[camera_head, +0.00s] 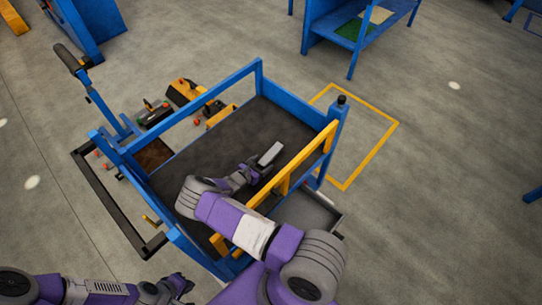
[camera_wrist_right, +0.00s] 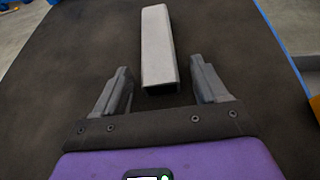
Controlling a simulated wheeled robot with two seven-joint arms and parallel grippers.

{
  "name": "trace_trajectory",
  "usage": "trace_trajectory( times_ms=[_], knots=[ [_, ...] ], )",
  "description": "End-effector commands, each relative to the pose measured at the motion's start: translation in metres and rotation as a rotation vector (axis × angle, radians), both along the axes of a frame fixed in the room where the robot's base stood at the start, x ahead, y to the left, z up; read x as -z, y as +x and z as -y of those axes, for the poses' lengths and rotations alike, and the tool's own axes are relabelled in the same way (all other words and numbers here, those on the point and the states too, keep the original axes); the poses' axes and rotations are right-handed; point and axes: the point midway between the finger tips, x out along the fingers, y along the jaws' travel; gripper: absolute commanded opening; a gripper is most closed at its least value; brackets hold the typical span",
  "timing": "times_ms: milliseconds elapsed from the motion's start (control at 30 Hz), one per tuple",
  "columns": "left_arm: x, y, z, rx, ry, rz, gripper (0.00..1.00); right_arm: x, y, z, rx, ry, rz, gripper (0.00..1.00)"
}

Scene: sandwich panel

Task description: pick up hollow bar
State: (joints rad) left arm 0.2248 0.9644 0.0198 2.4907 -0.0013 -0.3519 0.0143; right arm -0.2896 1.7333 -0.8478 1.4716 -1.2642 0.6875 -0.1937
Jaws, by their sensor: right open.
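The hollow bar (camera_wrist_right: 157,45) is a light grey, square-section bar lying on the dark surface of the blue-framed cart. In the right wrist view its open end faces my right gripper (camera_wrist_right: 160,90). The gripper's two fingers are apart, one on each side of the bar's near end, with nothing held between them. In the head view the bar (camera_head: 270,154) lies just ahead of the right gripper (camera_head: 250,172), near the yellow rail. My left gripper (camera_head: 178,287) is at the bottom left, away from the cart top; its finger opening is unclear.
The cart's dark top (camera_head: 235,130) is otherwise clear. A blue frame (camera_head: 200,103) and a yellow rail (camera_head: 305,160) rise along its sides. Yellow and black tools (camera_head: 185,92) lie beyond the far-left side. A blue rack (camera_head: 345,28) stands at the back.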

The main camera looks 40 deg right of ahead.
Motion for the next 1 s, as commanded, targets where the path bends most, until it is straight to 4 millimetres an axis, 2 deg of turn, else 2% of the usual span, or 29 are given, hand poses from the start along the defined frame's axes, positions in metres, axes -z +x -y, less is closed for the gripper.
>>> trace_trajectory(
  times_ms=[67, 533, 800, 867, 1000],
  knots=[
    [0.000, 0.000, 0.000, 0.000, 0.000, 0.000, 0.00, 0.000, 0.000, 0.000, 0.000, 0.000, 0.000, 0.72],
    [0.000, 0.000, 0.000, 0.000, 0.000, 0.000, 0.00, -0.001, 0.000, 0.000, 0.000, 0.000, 0.001, 0.02],
    [-0.002, 0.000, 0.000, 0.000, 0.000, 0.000, 0.00, -0.006, 0.001, 0.000, 0.001, -0.003, 0.002, 0.02],
    [-0.004, 0.000, 0.000, 0.000, 0.000, 0.000, 0.00, -0.012, 0.001, 0.000, 0.001, -0.003, 0.002, 0.02],
    [-0.012, 0.000, 0.000, 0.000, 0.000, 0.000, 0.00, -0.040, 0.001, 0.000, 0.001, -0.003, 0.005, 0.02]
  ],
)
